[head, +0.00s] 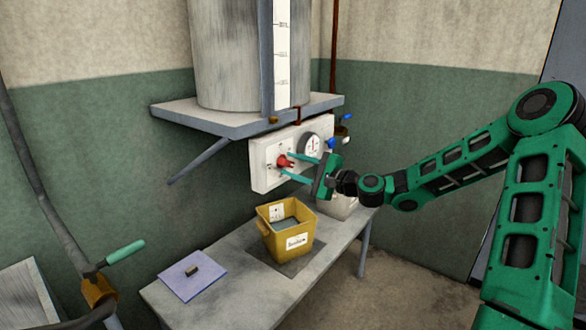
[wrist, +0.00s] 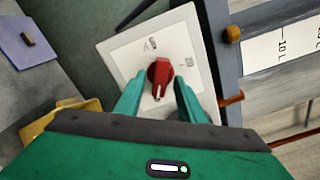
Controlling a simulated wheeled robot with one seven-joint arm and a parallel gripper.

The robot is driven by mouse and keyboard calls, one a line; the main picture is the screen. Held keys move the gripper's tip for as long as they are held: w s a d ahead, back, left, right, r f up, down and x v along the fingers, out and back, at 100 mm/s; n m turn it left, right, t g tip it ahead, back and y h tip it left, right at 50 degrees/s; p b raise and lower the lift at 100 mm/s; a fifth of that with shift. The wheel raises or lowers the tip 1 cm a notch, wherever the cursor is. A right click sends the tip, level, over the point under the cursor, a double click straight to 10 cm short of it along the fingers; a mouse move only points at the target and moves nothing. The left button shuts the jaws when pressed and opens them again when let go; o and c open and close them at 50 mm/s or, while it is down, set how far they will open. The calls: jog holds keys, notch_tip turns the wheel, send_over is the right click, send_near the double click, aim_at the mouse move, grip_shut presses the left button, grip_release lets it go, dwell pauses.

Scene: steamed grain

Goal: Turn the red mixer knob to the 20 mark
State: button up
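The red mixer knob (head: 284,161) sits on a square white plate on the white wall panel (head: 262,180). In the wrist view the red knob (wrist: 160,72) shows a white pointer line toward the bottom of the picture, toward my gripper. Marks on the plate (wrist: 120,50) lie above and to the upper right of the knob; they are too blurred to read surely. My gripper (wrist: 159,82) has its two green fingers apart, one on each side of the knob's near end, with small gaps seeming to show. The plate's part under the gripper is hidden.
A grey shelf (head: 235,121) with a large tank (head: 225,50) is above the panel. A gauge (head: 310,144) and a blue-handled valve (head: 332,143) are right of the knob. A yellow bucket (head: 285,248) and a purple board (head: 193,285) are on the bench below.

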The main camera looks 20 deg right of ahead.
grip_shut()
